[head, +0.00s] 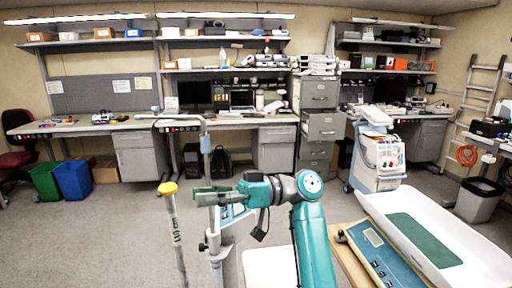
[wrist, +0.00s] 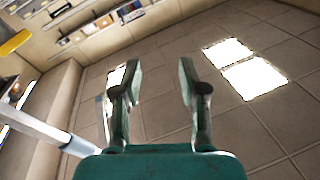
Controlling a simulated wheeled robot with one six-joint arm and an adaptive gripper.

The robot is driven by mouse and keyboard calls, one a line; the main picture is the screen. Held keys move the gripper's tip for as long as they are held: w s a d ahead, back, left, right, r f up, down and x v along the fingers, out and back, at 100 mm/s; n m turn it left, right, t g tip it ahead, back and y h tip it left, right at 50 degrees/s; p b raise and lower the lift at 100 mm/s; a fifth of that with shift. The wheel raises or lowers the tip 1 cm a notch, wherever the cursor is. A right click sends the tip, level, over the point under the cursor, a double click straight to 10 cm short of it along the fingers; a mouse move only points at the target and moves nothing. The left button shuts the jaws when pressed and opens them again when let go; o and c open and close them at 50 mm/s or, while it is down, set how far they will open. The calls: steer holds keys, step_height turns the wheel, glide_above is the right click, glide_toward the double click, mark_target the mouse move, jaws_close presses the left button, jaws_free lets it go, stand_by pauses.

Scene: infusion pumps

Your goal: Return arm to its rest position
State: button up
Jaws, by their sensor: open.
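My gripper (head: 200,196) is at the end of the teal arm, which bends up and then reaches left in the head view. In the wrist view the two fingers of my gripper (wrist: 158,80) stand apart with only floor between them. They hold nothing. In the head view the gripper is level with a grey pole (head: 206,145) and overlaps it. I cannot tell whether they touch. A white and blue device (head: 238,221) is partly hidden behind and below the arm.
A yellow-capped post (head: 175,230) stands left of my gripper. A white tray-topped scale (head: 455,250) lies at the right. A medical cart (head: 383,160) stands behind it. Workbenches line the back wall. Blue (head: 72,180) and green bins stand at left. Floor between is open.

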step_height(320, 180, down, 16)
steer(key=w+m+t, duration=0.2)
steer(key=m+t, duration=0.6)
steer(key=s+d+f+m+t+h, duration=0.3)
steer(key=s+d+f+m, duration=0.1)
steer(key=f, duration=0.6)
steer(key=s+d+f+m+t+h, duration=0.3)
steer(key=s+d+f+t, duration=0.1)
steer(key=f, duration=0.6)
steer(key=s+d+f+m+t+h, duration=0.3)
steer(key=s+d+f+m, duration=0.15)
steer(key=f, duration=0.45)
steer(key=s+d+f+m+t+h, duration=0.1)
steer(key=s+d+f+h, duration=0.15)
steer(key=s+d, duration=0.45)
steer(key=s+d+f+t+h, duration=0.15)
steer(key=s+d+h, duration=0.25)
steer(key=s, duration=0.7)
steer(key=s+d+r+n+h, duration=0.1)
steer(key=s+d+r, duration=0.1)
steer(key=s+r, duration=0.4)
steer(key=s+d+r+n+h, duration=0.1)
steer(key=s+d+r, duration=0.1)
steer(key=s+r, duration=0.5)
steer(key=s+t, duration=0.1)
steer(key=s, duration=0.3)
steer(key=shift+d+h, duration=0.35)
